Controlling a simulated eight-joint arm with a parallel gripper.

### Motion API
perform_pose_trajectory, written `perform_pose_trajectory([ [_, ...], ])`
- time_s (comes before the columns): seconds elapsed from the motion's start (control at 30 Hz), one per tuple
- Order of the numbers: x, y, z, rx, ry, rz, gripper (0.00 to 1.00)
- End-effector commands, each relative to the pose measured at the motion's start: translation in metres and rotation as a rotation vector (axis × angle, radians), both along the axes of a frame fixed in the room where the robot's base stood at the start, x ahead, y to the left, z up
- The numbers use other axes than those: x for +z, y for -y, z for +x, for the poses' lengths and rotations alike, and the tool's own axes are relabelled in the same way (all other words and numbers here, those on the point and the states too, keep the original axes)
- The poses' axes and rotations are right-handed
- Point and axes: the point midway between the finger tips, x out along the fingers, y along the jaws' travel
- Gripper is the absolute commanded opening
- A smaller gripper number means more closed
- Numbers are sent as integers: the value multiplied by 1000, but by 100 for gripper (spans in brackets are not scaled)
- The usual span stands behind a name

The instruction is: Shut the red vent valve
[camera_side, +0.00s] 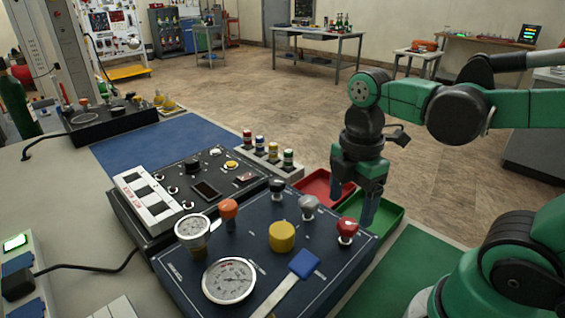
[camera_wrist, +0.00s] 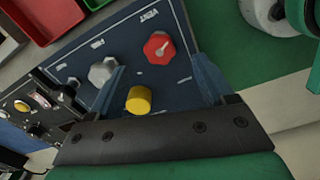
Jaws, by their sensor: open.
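The red vent valve (camera_side: 347,229) is a red knob on a post at the right corner of the dark blue panel (camera_side: 262,262). In the wrist view the red knob (camera_wrist: 159,47) is faceted, has a white line on top, and sits beside the printed word VENT. My gripper (camera_side: 353,203) is open and empty, pointing down above the far right edge of the panel. In the wrist view its blue fingers (camera_wrist: 158,63) stand wide apart, with the red knob between and beyond their tips. No contact with the knob shows.
A grey knob (camera_side: 308,206), a yellow knob (camera_side: 282,236), black and orange knobs, two gauges (camera_side: 229,280) and a blue-handled lever (camera_side: 303,264) share the panel. A red tray (camera_side: 318,183) and a green tray (camera_side: 392,215) lie behind it. Green mat to the right is clear.

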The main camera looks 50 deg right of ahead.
Motion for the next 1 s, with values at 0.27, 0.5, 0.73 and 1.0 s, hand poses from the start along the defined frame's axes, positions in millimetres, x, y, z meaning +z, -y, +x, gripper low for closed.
perform_pose_trajectory([
  [0.27, -30, 0, 0, -2, 2, 0, 75],
  [0.5, -40, 0, 0, -3, 3, 0, 75],
  [0.73, -41, 0, 0, -3, 3, 0, 75],
  [1.0, -41, 0, 0, -3, 3, 0, 4],
])
